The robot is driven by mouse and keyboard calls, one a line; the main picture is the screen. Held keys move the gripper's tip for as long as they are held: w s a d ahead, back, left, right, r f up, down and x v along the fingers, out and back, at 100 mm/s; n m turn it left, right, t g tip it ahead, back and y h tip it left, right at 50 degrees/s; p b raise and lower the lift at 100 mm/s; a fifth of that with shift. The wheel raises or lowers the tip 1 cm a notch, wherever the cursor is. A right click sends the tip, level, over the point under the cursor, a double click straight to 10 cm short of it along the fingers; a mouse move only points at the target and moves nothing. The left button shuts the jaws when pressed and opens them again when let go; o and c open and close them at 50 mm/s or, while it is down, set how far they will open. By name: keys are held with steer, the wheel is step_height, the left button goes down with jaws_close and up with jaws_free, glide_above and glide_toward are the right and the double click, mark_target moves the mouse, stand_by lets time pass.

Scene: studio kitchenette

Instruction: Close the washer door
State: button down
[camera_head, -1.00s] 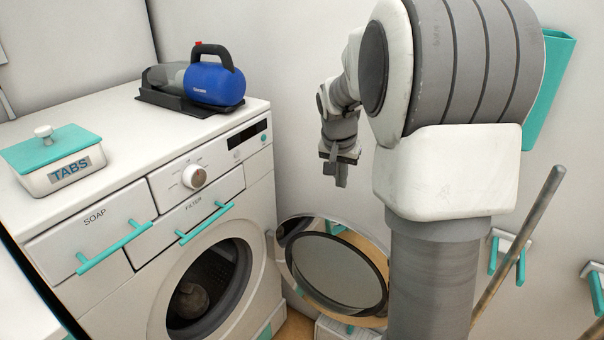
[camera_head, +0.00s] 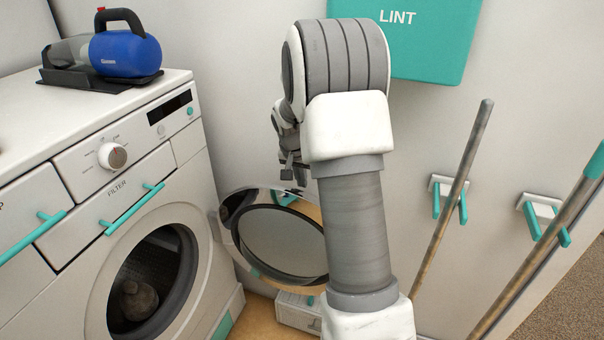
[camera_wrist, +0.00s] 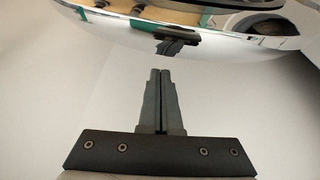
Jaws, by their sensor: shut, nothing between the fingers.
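The washer (camera_head: 60,220) stands at the left in the head view, its round opening (camera_head: 150,285) uncovered, with a grey lump inside the drum. Its round door (camera_head: 229,205) is swung wide open to the right, with a shiny rim and dark glass. My gripper (camera_head: 293,186) is above and behind the door's upper edge in that view, partly hidden by my arm. In the wrist view my gripper (camera_wrist: 161,72) is shut and empty, pointing at the door's chrome rim (camera_wrist: 110,40), which mirrors the fingers. I cannot tell whether they touch it.
A blue handheld vacuum (camera_head: 125,52) sits in a dark tray on the washer top. A teal LINT bin (camera_head: 440,55) hangs on the wall. Two poles, one grey-brown (camera_head: 455,190), stand by wall hooks (camera_head: 448,190) at the right. A white box (camera_head: 297,312) is on the floor below the door.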

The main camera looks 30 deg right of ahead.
steer(key=shift+s+a, duration=0.85)
steer(key=shift+a, duration=0.05)
steer(key=shift+s+a+b, duration=0.1)
steer(key=shift+a+b, duration=0.05)
steer(key=shift+b, duration=0.15)
